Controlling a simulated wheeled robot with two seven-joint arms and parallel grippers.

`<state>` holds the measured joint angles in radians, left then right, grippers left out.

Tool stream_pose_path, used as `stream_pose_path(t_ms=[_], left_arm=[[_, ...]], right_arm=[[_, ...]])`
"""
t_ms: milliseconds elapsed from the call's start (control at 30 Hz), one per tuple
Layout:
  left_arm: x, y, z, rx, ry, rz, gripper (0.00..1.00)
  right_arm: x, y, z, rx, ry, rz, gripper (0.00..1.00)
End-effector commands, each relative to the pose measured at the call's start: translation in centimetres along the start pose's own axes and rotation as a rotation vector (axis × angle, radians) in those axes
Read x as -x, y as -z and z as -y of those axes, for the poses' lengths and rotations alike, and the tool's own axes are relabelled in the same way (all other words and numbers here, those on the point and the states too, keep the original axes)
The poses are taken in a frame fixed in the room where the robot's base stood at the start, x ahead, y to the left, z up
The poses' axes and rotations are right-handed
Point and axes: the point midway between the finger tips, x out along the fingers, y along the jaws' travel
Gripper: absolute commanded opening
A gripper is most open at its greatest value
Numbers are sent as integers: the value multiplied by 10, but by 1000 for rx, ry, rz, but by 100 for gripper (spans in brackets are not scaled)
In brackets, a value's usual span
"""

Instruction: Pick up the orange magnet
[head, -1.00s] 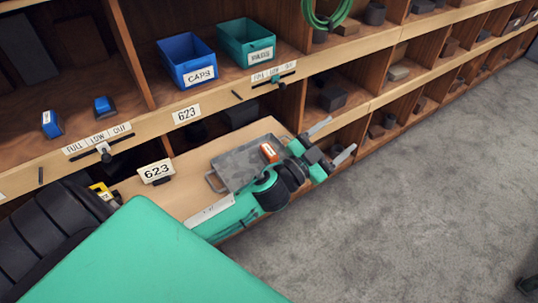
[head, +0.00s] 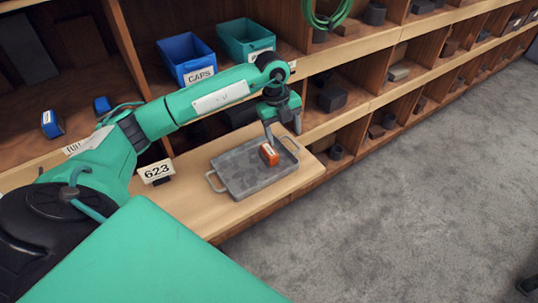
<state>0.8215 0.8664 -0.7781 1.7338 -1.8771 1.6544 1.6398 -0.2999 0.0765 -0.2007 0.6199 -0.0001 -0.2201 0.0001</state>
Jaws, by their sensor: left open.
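The orange magnet (head: 269,154), a small orange block with a pale label, lies in a grey metal tray (head: 240,188) toward the tray's far right side. My left gripper (head: 284,134) points down over the far right part of the tray. Its fingers are spread apart with nothing between them. One fingertip is close above the magnet's upper edge in the picture; I cannot tell whether it touches. The other finger is to the right, near the tray's far handle. My right gripper is not in view.
Behind are shelves with a blue bin (head: 187,62) marked CAPS and a teal bin (head: 246,38). Bare grey floor (head: 400,220) lies to the right.

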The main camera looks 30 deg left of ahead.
Motion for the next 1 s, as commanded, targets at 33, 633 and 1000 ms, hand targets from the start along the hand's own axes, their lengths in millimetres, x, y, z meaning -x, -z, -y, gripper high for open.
stream_pose_path(t_ms=[33,633,1000], left_arm=[[9,-15,-8,37,-41,49,66],[-48,-51,-36,122,-132,142,66],[-82,-54,-39,121,-132,141,66]], right_arm=[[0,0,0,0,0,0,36],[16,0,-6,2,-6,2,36],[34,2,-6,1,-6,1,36]])
